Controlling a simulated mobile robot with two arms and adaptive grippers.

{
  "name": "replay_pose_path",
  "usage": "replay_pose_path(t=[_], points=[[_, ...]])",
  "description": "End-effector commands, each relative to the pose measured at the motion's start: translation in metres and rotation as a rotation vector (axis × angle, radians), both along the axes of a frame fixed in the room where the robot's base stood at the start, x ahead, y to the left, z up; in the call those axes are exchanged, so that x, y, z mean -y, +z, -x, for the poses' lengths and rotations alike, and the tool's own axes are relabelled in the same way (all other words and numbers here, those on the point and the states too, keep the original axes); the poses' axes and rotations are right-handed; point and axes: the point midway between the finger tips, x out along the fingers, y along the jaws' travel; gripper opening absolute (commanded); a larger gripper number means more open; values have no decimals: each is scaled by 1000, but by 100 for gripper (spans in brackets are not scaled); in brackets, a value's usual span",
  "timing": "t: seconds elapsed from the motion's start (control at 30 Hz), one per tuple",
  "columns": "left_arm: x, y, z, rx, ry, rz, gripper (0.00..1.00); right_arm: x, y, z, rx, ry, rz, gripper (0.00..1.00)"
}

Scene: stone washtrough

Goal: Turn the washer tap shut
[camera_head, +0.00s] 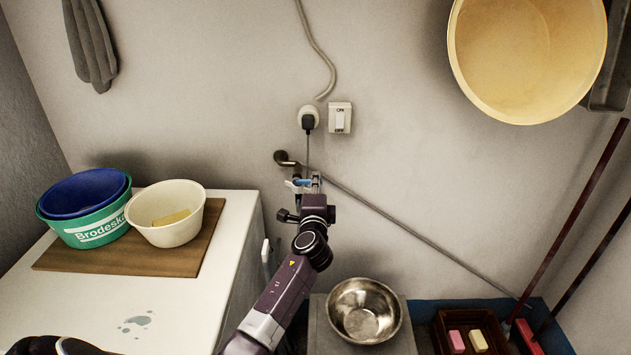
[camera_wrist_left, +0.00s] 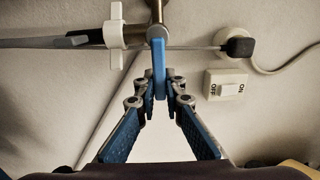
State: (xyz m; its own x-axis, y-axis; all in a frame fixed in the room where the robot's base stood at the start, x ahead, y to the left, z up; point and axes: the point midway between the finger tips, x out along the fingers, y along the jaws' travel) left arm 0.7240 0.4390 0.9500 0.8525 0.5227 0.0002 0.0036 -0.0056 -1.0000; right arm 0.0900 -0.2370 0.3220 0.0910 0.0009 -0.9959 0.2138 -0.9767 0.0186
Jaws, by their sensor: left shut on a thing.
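The tap (camera_head: 287,160) is a dark metal fitting on the wall below the socket, with a blue lever. In the left wrist view the blue lever (camera_wrist_left: 158,55) hangs down from the metal pipe. A white handle (camera_wrist_left: 114,32) is beside it on the left. My left gripper (camera_head: 309,187) is at the tap. In the left wrist view the left gripper (camera_wrist_left: 159,88) has its fingertips closed on the lower end of the blue lever. In the head view the gripper hides part of the tap. My right gripper is in neither view.
A plug and socket (camera_head: 308,118) and a switch (camera_head: 340,117) are above the tap. A grey hose (camera_head: 420,238) slopes down rightward. A white-topped cabinet (camera_head: 160,305) with bowls stands left. A steel bowl (camera_head: 364,311) is below. A yellow basin (camera_head: 527,55) hangs upper right.

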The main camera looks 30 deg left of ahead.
Motion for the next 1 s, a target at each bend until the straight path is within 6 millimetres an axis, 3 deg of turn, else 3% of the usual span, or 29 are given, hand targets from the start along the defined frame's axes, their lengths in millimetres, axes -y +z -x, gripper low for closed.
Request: replay_pose_path(t=[0.53,0.57,0.7,1.0], points=[[0,-4,0,-17,0,-20,0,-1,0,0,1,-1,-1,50],[0,-4,0,-17,0,-20,12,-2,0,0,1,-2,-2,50],[0,-3,0,-15,0,-19,27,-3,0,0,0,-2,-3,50],[1,-2,1,-12,0,-18,28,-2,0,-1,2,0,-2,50]])
